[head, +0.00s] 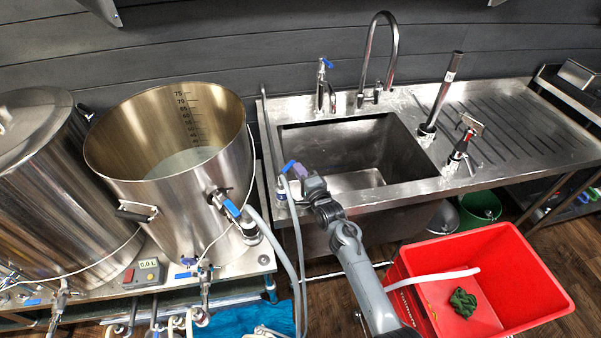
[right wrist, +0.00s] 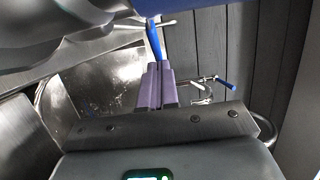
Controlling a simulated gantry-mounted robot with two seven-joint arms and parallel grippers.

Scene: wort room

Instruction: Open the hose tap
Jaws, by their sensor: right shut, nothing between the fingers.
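The hose tap's blue lever (head: 288,166) shows at the left edge of the sink, above grey hoses that hang down. My right gripper (head: 301,172) is shut and empty, with its purple fingertips right beside this lever. In the right wrist view the shut purple fingers (right wrist: 156,84) point at the blue lever (right wrist: 153,40), which stands at their tips. I cannot tell whether they touch. The tap's body is mostly hidden behind the gripper in the wrist view. My left gripper is not in view.
A second blue-handled tap (head: 325,88) and a curved spout (head: 392,50) stand behind the sink basin (head: 400,150). A large steel pot (head: 225,120) with a blue-handled valve is close on the left. A red crate (head: 540,270) stands on the floor at right.

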